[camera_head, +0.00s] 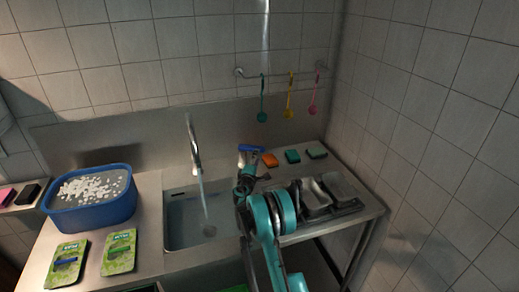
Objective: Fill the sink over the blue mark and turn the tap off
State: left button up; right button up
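The sink (173,243) is a square steel basin set in the counter. The tap (193,146) stands behind it with its spout over the basin. A stream of water (203,196) runs from the spout into the sink. A round drain shows at the bottom; I cannot make out a blue mark or the exact water level. A blue lever (255,148) sits right of the tap, at the back of the counter. My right gripper (246,164) is just in front of and below this lever; its fingers are too small to judge, and contact is unclear. My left gripper is not in view.
A blue tub (92,216) with white pieces stands left of the sink, with two green packets (119,252) in front. Several sponges (292,156) lie at the back right. A dish rack (345,208) is beside my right arm. Utensils (290,98) hang from a wall rail.

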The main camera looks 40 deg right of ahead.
aim_at(259, 147)
jog(key=b+x, duration=0.1)
jog(key=x, duration=0.6)
jog(key=shift+w+d, duration=0.2)
jog(key=shift+d, duration=0.1)
grip_shut()
